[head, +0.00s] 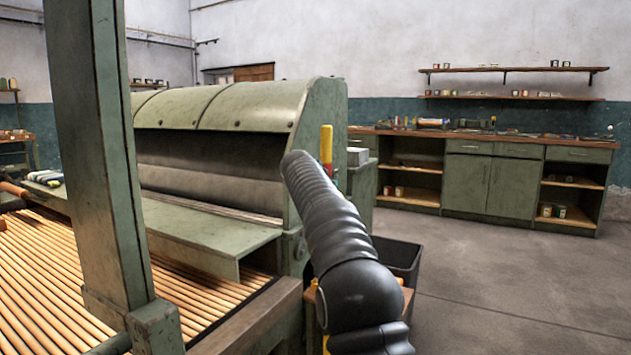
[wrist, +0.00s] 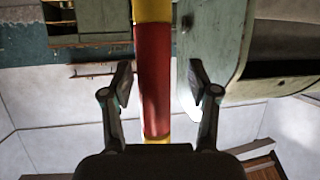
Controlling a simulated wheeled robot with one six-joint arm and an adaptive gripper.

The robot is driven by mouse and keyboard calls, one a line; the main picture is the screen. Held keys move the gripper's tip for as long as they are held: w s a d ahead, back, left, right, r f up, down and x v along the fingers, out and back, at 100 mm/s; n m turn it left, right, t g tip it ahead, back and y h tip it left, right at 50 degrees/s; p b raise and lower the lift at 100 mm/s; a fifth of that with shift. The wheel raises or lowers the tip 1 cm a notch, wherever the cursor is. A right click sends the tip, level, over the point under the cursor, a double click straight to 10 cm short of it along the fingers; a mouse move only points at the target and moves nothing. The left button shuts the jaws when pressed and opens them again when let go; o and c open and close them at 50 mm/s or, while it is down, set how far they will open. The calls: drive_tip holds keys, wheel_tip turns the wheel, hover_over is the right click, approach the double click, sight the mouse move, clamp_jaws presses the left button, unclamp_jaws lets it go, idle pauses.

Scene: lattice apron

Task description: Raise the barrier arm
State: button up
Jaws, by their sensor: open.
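The barrier arm (wrist: 153,75) is a bar with red and yellow bands. In the wrist view it runs from the top of the picture down between my gripper's fingers. My gripper (wrist: 160,88) is open, with one finger on each side of the red band; both fingers look apart from it. How deep the bar sits between them I cannot tell. In the head view a yellow and red piece (head: 326,143) stands upright behind my arm, beside the green machine. My arm hides its lower part, and my gripper is hidden there.
The green machine (head: 230,108) with its wooden roller bed (head: 45,270) fills the left. A green post (head: 95,150) stands in front. A dark bin (head: 400,258) stands right of my arm. Green cabinets (head: 490,180) line the back wall. The floor (head: 500,285) at right is clear.

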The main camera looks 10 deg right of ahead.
drive_tip(key=v, duration=1)
drive_tip(key=shift+a, duration=0.2)
drive_tip(key=shift+s, duration=0.1)
drive_tip(key=s+a+f+n+g+y, duration=0.1)
drive_tip(key=s+f+n+g+y, duration=0.15)
drive_tip(key=s+f, duration=0.45)
drive_tip(key=s+a+f+n+g+y, duration=0.1)
drive_tip(key=s+a+f+n+g, duration=0.2)
drive_tip(key=f, duration=0.7)
drive_tip(key=s+f+y, duration=0.1)
drive_tip(key=s+f, duration=0.2)
drive_tip(key=s, duration=1)
drive_tip(key=s+a+f+y, duration=0.1)
drive_tip(key=s+f, duration=0.1)
drive_tip(key=s, duration=1.2)
drive_tip(key=s+f+y, duration=0.1)
drive_tip(key=s+f, duration=0.2)
drive_tip(key=s, duration=1.1)
drive_tip(key=shift+a+f+n+y, duration=0.3)
drive_tip(key=shift+f+n+y, duration=0.05)
